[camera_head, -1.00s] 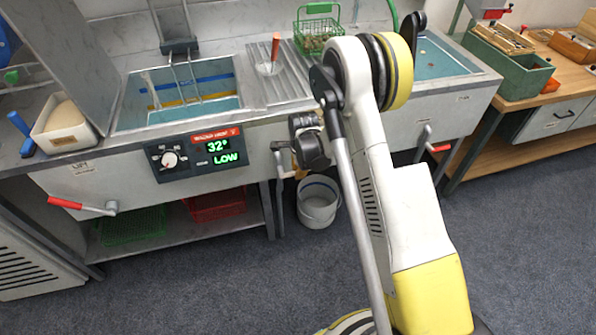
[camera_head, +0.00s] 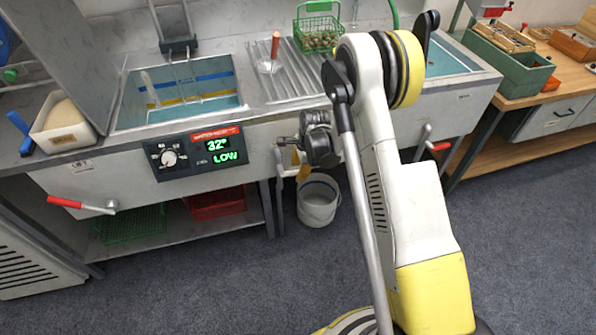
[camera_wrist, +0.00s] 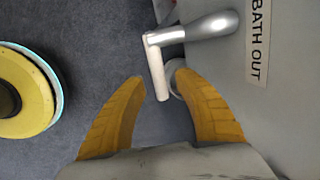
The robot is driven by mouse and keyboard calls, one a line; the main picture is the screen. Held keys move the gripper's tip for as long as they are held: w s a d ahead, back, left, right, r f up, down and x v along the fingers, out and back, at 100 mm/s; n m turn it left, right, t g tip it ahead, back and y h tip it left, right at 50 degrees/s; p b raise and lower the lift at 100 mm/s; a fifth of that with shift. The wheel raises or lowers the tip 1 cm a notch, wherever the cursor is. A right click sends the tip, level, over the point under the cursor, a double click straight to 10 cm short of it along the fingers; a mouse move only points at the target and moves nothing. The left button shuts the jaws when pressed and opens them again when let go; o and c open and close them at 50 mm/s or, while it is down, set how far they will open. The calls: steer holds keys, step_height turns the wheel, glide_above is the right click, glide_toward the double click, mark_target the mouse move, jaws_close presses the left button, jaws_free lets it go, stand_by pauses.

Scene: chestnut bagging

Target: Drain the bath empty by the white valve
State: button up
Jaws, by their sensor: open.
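The white valve (camera_wrist: 157,66) has a pale lever handle on a grey metal spout (camera_wrist: 205,27), beside a "BATH OUT" label (camera_wrist: 258,42). In the head view the valve (camera_head: 284,166) is on the sink front, just left of my gripper (camera_head: 303,172). My gripper (camera_wrist: 160,80) is open in the wrist view. The lever's lower end lies between its two yellow fingertips, with no clear grip on it. The bath (camera_head: 185,118) is the left basin, with blue and yellow bands inside and bluish water. Its panel (camera_head: 195,152) reads 32° LOW.
A white bucket (camera_head: 318,205) stands on the floor below the valve. A red-handled lever (camera_head: 80,206) is at the left of the sink front, another (camera_head: 437,146) at the right. A green basket (camera_head: 317,27) stands on the drainboard.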

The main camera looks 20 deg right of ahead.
steer(key=v, duration=1.1)
steer(key=shift+s+r, duration=0.1)
steer(key=shift+r, duration=0.15)
steer(key=c, duration=0.6)
steer(key=shift+s+d+r+p, duration=0.15)
steer(key=shift+r+p, duration=0.15)
steer(key=shift+p, duration=0.4)
jaws_close()
steer(key=d+b+x, duration=0.1)
steer(key=x, duration=1)
steer(key=shift+s+a+f, duration=0.2)
steer(key=shift+a+f, duration=0.05)
steer(key=shift+f, duration=0.1)
